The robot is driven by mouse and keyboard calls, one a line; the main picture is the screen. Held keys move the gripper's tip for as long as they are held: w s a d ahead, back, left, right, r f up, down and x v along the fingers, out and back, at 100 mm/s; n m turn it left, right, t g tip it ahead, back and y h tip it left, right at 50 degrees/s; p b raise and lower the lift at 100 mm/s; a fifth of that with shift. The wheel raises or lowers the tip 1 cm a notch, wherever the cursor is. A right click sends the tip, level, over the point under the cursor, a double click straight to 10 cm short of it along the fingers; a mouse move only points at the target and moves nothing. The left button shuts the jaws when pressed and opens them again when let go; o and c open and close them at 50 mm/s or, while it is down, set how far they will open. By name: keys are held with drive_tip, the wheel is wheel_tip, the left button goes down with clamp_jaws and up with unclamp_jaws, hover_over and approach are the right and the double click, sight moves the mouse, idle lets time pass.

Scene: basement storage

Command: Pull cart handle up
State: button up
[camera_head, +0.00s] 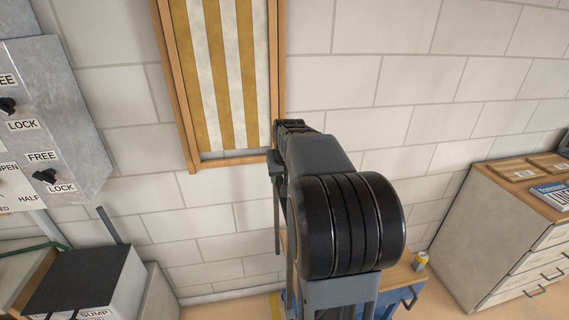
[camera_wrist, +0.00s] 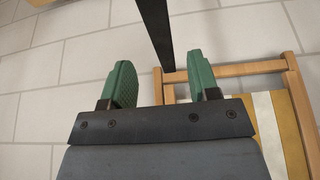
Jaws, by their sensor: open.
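The cart (camera_head: 399,276) stands low against the wall, with a wooden top and blue sides, mostly hidden behind my arm. A thin dark upright (camera_head: 277,222), which looks like part of its handle, rises below my gripper (camera_head: 277,165). In the wrist view, my gripper (camera_wrist: 159,62) has its two green fingers wide apart. A dark bar (camera_wrist: 155,30) runs from the top edge to the gap between the fingers, nearer the right finger. I see no finger touching it, and its depth is hard to judge. The handle's top is hidden in the head view.
A framed striped panel (camera_head: 230,80) hangs on the brick wall close behind my gripper. A grey control box (camera_head: 70,120) and a dark sump box (camera_head: 85,280) are at left. A drawer cabinet (camera_head: 510,235) stands at right. A small can (camera_head: 420,261) is on the cart.

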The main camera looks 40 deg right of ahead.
drive_tip(key=v, duration=0.7)
drive_tip(key=shift+r, duration=0.3)
drive_tip(key=s+a+f+n, duration=0.1)
drive_tip(key=s+a+f, duration=0.3)
drive_tip(key=a, duration=0.3)
drive_tip(key=s+a+f+n+y, duration=0.1)
drive_tip(key=s+a+f+n, duration=0.1)
drive_tip(key=a, duration=0.5)
drive_tip(key=s+a+f+n+y, duration=0.1)
drive_tip(key=s+a+f+n, duration=0.1)
drive_tip(key=s+a+f, duration=0.3)
drive_tip(key=shift+s+a+f, duration=0.35)
drive_tip(key=shift+s+a, duration=0.55)
drive_tip(key=shift+a, duration=0.2)
drive_tip(key=shift+c, duration=0.3)
drive_tip(key=shift+c, duration=0.7)
drive_tip(key=shift+d, duration=0.2)
drive_tip(key=shift+c, duration=0.2)
